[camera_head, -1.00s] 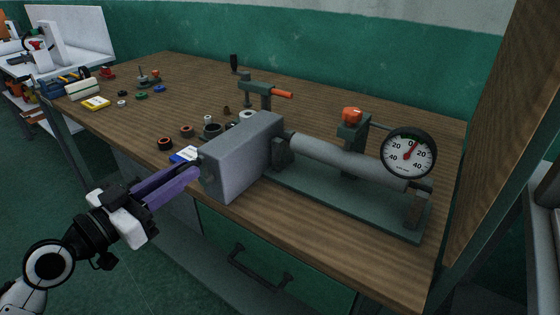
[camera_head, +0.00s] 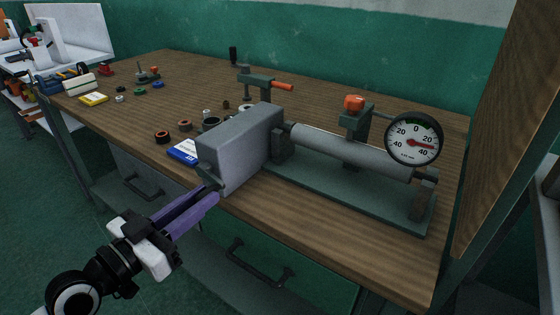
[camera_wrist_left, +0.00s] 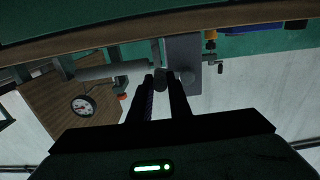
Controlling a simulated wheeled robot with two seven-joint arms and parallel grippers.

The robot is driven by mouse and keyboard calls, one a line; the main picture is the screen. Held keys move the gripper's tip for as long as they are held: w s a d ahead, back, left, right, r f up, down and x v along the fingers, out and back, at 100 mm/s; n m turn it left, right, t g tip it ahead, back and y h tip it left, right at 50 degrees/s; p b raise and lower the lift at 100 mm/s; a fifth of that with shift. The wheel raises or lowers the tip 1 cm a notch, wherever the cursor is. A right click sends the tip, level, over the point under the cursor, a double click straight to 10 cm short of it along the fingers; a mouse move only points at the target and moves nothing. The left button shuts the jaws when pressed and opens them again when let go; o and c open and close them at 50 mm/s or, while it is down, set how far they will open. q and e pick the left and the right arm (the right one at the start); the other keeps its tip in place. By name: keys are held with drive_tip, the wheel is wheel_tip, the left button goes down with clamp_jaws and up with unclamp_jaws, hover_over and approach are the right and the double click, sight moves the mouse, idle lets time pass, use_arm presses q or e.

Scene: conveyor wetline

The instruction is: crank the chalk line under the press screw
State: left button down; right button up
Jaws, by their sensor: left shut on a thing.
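A grey headstock box (camera_head: 240,148) sits at the bench's front edge, with a grey shaft (camera_head: 345,152) running right from it to an end support. My left gripper (camera_head: 212,193) is shut at the box's left end, on the crank handle, which its purple fingers mostly hide. In the left wrist view a dark round handle end (camera_wrist_left: 161,79) shows between the fingertips. I cannot make out a chalk line on the shaft. A green bracket with a black upright handle (camera_head: 234,55) and an orange lever (camera_head: 283,86), perhaps the press screw, stands behind the box. My right gripper is not in view.
A dial gauge (camera_head: 414,139) stands over the shaft's right part, its red needle pointing right. An orange knob (camera_head: 354,102) tops its stand. Several small rings and a blue-white card (camera_head: 184,150) lie left of the box. A wooden panel (camera_head: 510,120) bounds the right.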

use_arm(q)
drive_tip(key=shift+a+f, duration=0.1)
drive_tip(key=shift+f, duration=0.4)
drive_tip(key=c, duration=1.6)
unclamp_jaws()
drive_tip(key=shift+r, duration=0.25)
drive_tip(key=shift+c, duration=0.2)
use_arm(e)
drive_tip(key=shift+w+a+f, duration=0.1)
